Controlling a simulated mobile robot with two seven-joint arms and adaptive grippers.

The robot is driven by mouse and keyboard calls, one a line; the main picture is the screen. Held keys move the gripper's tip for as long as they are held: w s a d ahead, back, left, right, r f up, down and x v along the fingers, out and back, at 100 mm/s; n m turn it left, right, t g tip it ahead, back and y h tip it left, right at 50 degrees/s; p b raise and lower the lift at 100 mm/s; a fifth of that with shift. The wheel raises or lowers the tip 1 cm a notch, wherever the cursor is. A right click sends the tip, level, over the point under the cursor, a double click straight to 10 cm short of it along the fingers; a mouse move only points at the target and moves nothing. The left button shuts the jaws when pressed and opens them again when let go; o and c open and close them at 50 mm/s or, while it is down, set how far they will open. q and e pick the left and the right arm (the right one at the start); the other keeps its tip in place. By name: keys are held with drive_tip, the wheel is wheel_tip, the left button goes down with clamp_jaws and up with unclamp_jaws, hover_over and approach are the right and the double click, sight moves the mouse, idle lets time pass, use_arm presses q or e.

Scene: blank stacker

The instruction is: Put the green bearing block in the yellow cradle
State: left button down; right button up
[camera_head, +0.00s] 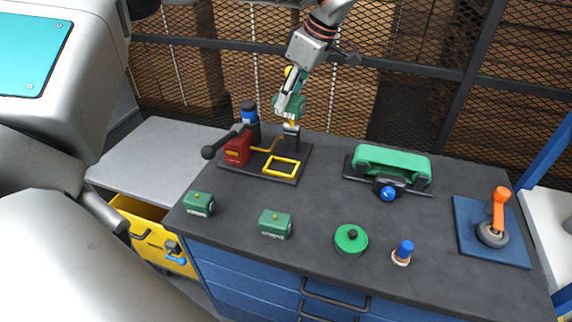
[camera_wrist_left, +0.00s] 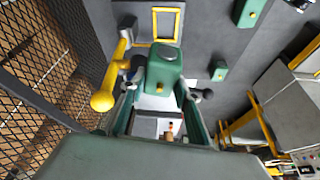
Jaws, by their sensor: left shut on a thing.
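My left gripper (camera_head: 291,98) is shut on a green bearing block (camera_head: 287,105), held in the air at the back of the bench, above a black post. In the left wrist view the held block (camera_wrist_left: 165,66) sits between the fingers and hides part of what lies below. The yellow cradle (camera_head: 279,174) is an empty square frame on a black base plate, lower and in front of the held block. It also shows in the left wrist view (camera_wrist_left: 154,24). Two more green blocks stand on the bench, one at the left (camera_head: 199,204) and one nearer the middle (camera_head: 275,225). My right gripper is not seen.
A red block (camera_head: 238,151), a black-knobbed lever (camera_head: 209,151) and a blue-capped cylinder (camera_head: 249,112) crowd the cradle's left. A green-topped fixture (camera_head: 392,162), green round piece (camera_head: 351,240), blue-topped peg (camera_head: 403,252) and orange joystick (camera_head: 498,208) stand rightward. A mesh fence (camera_head: 420,90) closes the back.

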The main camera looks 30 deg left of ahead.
use_arm(q)
drive_tip(key=shift+a+r+n+g, duration=0.25)
drive_tip(key=shift+a+n+g, duration=0.15)
drive_tip(key=shift+a+n, duration=0.65)
wheel_tip(320, 180, down, 20)
drive_tip(key=shift+a+r+p, duration=0.1)
drive_tip(key=shift+p, duration=0.4)
drive_tip(key=c, duration=1.5)
unclamp_jaws()
drive_tip(key=shift+s+f, duration=0.1)
drive_tip(key=shift+f, duration=0.1)
drive_tip(key=shift+r, duration=0.15)
drive_tip(key=b+v, duration=0.1)
drive_tip(key=v, duration=1.1)
drive_tip(key=shift+a, duration=0.1)
